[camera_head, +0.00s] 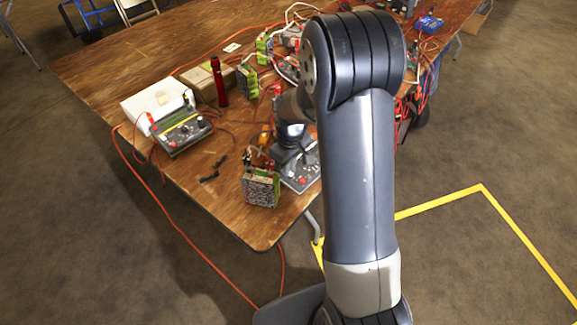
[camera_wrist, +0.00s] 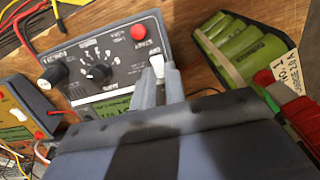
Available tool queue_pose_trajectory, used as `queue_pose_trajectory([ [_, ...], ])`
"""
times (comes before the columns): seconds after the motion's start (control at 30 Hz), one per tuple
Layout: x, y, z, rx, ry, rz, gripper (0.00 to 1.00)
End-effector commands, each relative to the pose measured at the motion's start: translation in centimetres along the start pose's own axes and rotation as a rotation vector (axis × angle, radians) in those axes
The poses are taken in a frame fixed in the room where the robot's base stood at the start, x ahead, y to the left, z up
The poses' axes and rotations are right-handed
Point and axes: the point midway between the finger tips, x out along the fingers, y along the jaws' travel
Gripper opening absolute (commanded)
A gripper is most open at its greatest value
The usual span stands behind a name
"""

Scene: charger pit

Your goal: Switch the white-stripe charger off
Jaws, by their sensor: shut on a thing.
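A dark grey charger (camera_wrist: 110,50) with a selector knob, a black post and a red START button shows in the wrist view. I cannot make out its stripe colour. Its white switch lever (camera_wrist: 156,63) is near its right edge, between my fingertips. My gripper (camera_wrist: 160,80) is shut on this lever. In the head view, the charger (camera_head: 303,181) is at the near edge of the table, partly hidden by my arm and gripper. Another charger (camera_head: 180,130), with a yellow stripe, stands to the left on the table.
A green battery pack (camera_wrist: 240,45) with a tag (camera_wrist: 292,80) lies just right of the gripped charger. Another device (camera_wrist: 15,112) is at its left. Boxes, a red torch (camera_head: 218,82), more packs and loose cables crowd the wooden table (camera_head: 110,80).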

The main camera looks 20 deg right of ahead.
Motion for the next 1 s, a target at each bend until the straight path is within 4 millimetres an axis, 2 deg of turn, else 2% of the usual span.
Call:
queue_pose_trajectory([
  [0.1, 0.56, 0.08, 0.29, 0.002, 0.078, 0.003, 0.00],
  [0.4, 0.26, 0.09, 0.62, 0.000, 0.204, 0.004, 0.00],
  [0.8, 0.02, 0.04, 0.67, -0.001, 0.217, 0.004, 0.00],
  [0.83, 0.02, 0.04, 0.67, -0.001, 0.217, 0.004, 0.14],
  [1.0, 0.02, 0.04, 0.66, -0.001, 0.217, 0.004, 0.28],
])
